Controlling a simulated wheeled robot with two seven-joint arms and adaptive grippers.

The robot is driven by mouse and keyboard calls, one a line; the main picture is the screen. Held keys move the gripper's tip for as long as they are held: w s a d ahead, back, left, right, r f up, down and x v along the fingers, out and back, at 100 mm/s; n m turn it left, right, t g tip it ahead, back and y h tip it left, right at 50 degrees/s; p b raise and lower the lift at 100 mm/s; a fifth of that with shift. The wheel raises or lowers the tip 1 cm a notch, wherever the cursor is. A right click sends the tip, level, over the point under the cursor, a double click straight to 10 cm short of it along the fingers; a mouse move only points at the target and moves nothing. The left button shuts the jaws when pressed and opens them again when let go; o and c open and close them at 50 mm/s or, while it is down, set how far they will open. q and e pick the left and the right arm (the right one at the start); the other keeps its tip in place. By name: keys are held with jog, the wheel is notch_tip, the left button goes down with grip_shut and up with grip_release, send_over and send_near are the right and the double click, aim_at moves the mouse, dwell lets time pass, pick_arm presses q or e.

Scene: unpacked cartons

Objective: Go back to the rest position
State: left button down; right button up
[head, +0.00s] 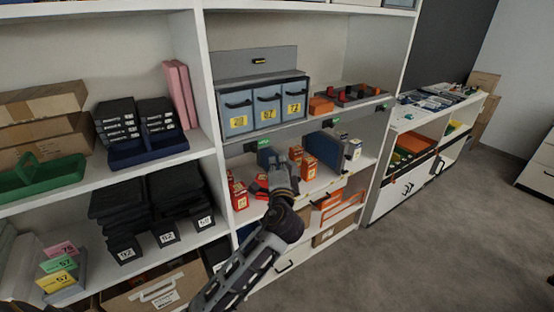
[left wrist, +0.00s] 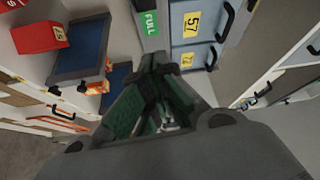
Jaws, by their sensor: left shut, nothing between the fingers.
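My left gripper (head: 283,175) is in front of the shelf that holds small red and orange cartons, in the middle of the head view. Its fingers are shut with nothing between them; the left wrist view shows the dark green fingers (left wrist: 158,95) closed together. An orange carton (head: 309,167) stands to the right of the gripper, and a red carton (head: 239,195) stands to its left. In the left wrist view a red carton (left wrist: 38,37) lies beyond the fingers at upper left. My right gripper is in neither view.
The white shelf unit (head: 204,85) holds blue-grey drawers (head: 267,105), a green tray (head: 45,175), black bins (head: 174,205) and brown boxes (head: 42,110). Blue dividers (head: 324,150) stand right of the gripper. The floor (head: 430,230) at right is clear.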

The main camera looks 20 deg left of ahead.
pick_arm(q)
jog(key=shift+s+d, duration=0.15)
jog(key=shift+s, duration=0.4)
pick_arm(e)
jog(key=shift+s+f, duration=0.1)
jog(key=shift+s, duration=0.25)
